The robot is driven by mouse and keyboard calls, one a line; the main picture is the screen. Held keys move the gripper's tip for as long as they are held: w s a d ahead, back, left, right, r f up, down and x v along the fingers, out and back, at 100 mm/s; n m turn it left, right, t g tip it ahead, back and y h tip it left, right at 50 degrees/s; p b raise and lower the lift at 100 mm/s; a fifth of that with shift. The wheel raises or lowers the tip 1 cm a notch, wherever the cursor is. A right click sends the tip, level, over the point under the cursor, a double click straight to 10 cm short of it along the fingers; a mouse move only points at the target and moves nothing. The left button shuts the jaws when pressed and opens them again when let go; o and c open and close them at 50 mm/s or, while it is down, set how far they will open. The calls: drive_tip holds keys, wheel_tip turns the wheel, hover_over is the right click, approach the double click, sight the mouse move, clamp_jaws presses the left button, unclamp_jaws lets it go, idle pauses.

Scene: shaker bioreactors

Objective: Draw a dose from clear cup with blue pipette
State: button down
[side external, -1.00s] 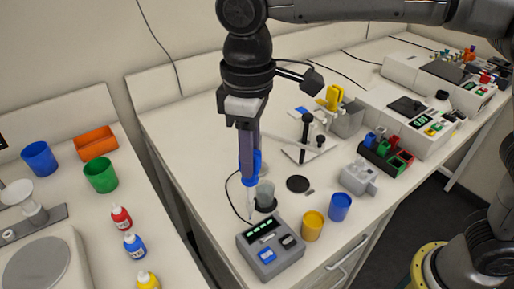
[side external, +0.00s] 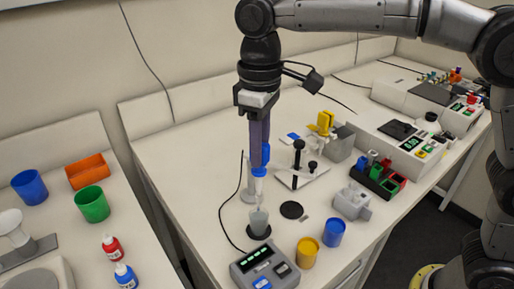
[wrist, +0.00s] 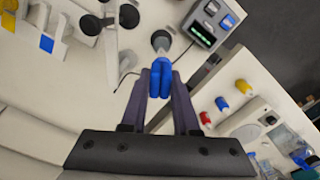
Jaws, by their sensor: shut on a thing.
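My gripper (side external: 260,150) points straight down and is shut on the blue pipette (side external: 263,157), which hangs upright with its pale stem below. In the wrist view the blue bulb (wrist: 160,78) sits between my two purple fingers (wrist: 160,90). The clear cup (side external: 258,222) stands upright on a dark round pad, directly below the pipette in the side view. The pipette's tip shows at about the cup's rim; I cannot tell whether it is just above or slightly inside. In the wrist view the cup (wrist: 160,40) is partly hidden by the bulb.
A grey device with a green display (side external: 264,267) stands in front of the cup, with a cable running beside it. Yellow (side external: 307,252) and blue (side external: 333,232) cups stand to the right. A black disc (side external: 291,210) lies nearby; a stand (side external: 298,170) is behind.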

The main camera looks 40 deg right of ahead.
drive_tip(key=shift+f, duration=2.3)
drive_tip(key=c, duration=1.2)
unclamp_jaws()
drive_tip(key=shift+r, duration=3.25)
